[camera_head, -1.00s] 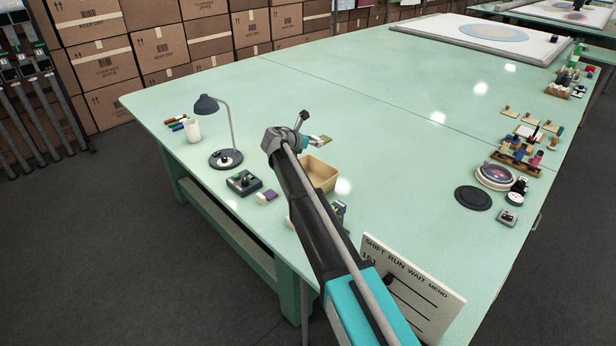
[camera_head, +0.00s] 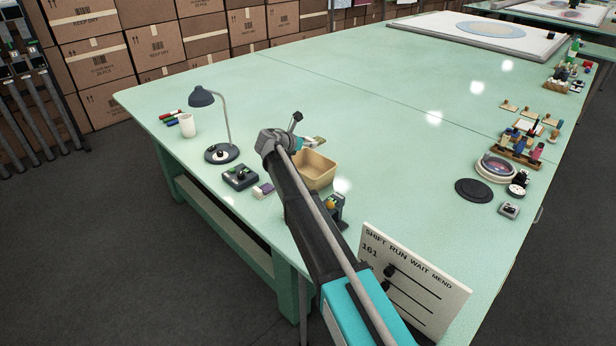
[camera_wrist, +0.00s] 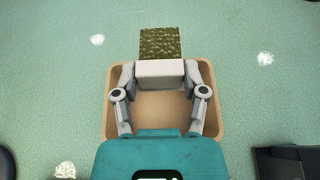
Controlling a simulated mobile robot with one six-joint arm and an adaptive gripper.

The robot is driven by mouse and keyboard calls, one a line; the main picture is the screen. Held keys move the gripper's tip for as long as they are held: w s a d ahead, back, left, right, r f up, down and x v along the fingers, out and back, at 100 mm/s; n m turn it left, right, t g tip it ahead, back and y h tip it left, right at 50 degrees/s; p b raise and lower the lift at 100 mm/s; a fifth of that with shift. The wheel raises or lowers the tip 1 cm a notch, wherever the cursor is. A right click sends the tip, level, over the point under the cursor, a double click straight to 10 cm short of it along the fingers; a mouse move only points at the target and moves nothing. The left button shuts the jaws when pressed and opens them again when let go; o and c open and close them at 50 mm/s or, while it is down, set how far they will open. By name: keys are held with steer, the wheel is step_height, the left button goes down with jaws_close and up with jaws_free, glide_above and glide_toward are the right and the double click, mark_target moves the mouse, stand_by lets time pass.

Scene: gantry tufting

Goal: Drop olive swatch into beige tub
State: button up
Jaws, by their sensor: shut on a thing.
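The olive swatch (camera_wrist: 160,43) is a small square of mottled green pile. My gripper (camera_wrist: 160,70) is shut on its near edge, and the swatch sticks out past the fingertips. In the head view the swatch (camera_head: 319,141) is small and partly hidden by my gripper (camera_head: 308,143). The beige tub (camera_head: 318,178) is an open rectangular container on the green table. In the wrist view the tub (camera_wrist: 113,100) lies below my gripper, with the swatch over or just past its far rim. My wrist hides part of the tub.
A desk lamp (camera_head: 201,97), a white cup (camera_head: 187,125) and a dark switch box (camera_head: 240,178) stand left of the tub on the green table (camera_head: 400,130). A lettered board (camera_head: 415,285) stands at the near edge. The table behind the tub is clear.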

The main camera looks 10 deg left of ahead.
steer(key=shift+f+b, duration=0.8)
steer(key=shift+f, duration=0.35)
steer(key=o, duration=1)
steer(key=shift+c, duration=0.2)
steer(key=shift+r, duration=0.25)
